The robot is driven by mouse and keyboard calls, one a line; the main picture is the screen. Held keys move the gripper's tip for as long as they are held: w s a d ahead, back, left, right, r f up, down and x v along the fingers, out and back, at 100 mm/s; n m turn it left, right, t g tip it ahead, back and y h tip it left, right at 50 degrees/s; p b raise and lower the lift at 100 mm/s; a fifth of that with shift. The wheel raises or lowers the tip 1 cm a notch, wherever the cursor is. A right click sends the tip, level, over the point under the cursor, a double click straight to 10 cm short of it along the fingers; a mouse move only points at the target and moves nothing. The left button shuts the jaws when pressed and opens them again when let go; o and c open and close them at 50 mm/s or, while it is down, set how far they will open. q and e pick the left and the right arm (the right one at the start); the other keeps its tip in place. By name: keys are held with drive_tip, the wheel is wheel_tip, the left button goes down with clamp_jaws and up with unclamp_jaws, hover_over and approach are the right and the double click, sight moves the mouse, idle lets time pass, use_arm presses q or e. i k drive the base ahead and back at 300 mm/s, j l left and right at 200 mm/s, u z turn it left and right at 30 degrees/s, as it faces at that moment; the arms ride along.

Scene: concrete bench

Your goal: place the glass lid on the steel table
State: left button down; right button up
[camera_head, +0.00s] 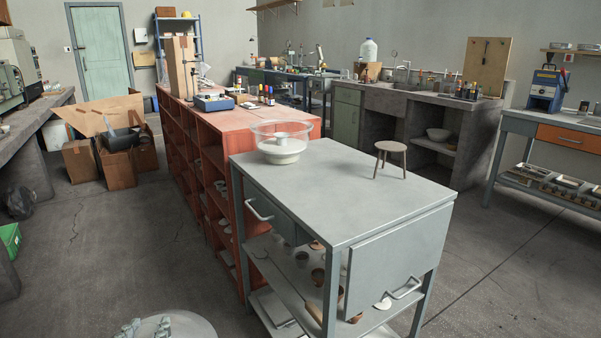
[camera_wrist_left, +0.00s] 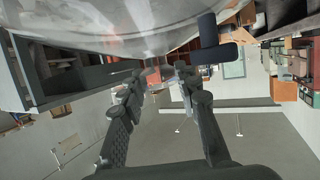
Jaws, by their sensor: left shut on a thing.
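The glass lid (camera_head: 190,325) shows as a pale grey disc cut off by the bottom edge of the head view. It also fills the top of the left wrist view as a broad, cloudy curved surface (camera_wrist_left: 110,28). My left gripper (camera_head: 146,328) is only partly visible at the disc. In the wrist view its fingers (camera_wrist_left: 163,75) are shut at the lid's lower edge; the exact contact is unclear. The grey steel table (camera_head: 340,205) stands ahead to the right, apart from the lid. My right gripper is out of view.
A clear bowl with white contents (camera_head: 280,148) stands at the table's far left corner. A small round stool (camera_head: 391,150) stands near its far right side. The front and middle of the top are bare. An orange shelf unit (camera_head: 208,170) adjoins behind; cardboard boxes (camera_head: 115,160) lie left.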

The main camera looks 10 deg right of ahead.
sight(341, 200)
drive_tip(key=i+l+u, duration=0.4)
drive_tip(key=l, duration=0.15)
drive_tip(key=i+l, duration=0.1)
drive_tip(key=l, duration=0.25)
drive_tip(key=i+l, duration=0.1)
drive_tip(key=l, duration=0.25)
